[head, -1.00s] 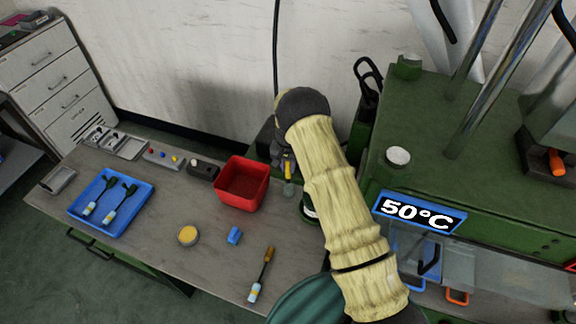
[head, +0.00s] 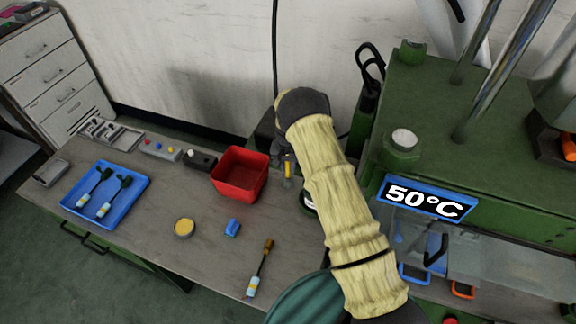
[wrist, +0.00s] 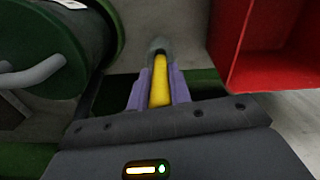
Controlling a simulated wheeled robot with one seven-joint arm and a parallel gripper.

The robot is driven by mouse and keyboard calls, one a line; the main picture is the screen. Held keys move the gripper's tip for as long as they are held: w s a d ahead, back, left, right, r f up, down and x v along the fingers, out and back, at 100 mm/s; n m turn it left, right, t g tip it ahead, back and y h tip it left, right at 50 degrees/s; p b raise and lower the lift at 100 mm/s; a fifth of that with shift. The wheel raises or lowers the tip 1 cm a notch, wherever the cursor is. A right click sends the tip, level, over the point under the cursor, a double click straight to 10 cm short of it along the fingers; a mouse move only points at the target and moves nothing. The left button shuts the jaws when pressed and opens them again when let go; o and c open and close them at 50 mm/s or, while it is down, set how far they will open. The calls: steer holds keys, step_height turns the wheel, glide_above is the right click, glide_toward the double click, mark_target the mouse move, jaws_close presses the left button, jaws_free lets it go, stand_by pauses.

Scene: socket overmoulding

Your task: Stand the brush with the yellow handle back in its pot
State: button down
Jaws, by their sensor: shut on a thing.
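The brush with the yellow handle (wrist: 160,86) is held between the purple fingers of my gripper (wrist: 161,76). A grey end of it shows beyond the fingers in the wrist view. In the head view the yellow handle (head: 288,167) points down beside the red bin, with a pale end below it. My arm hides most of the gripper there. A dark green round container (wrist: 50,40) with a white label lies left of the gripper in the wrist view, apart from the brush. It may be the pot, but I cannot tell; my arm partly hides that area in the head view.
The red bin (head: 238,182) stands close left of the gripper. The green press (head: 480,130) stands at the right.

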steer(key=shift+s, duration=0.1)
stand_by(0.3)
steer(key=c, duration=1.2)
jaws_free()
steer(key=shift+r, duration=0.1)
steer(key=shift+r+b, duration=0.3)
steer(key=shift+r, duration=0.3)
step_height(320, 180, up, 16)
steer(key=b, duration=0.4)
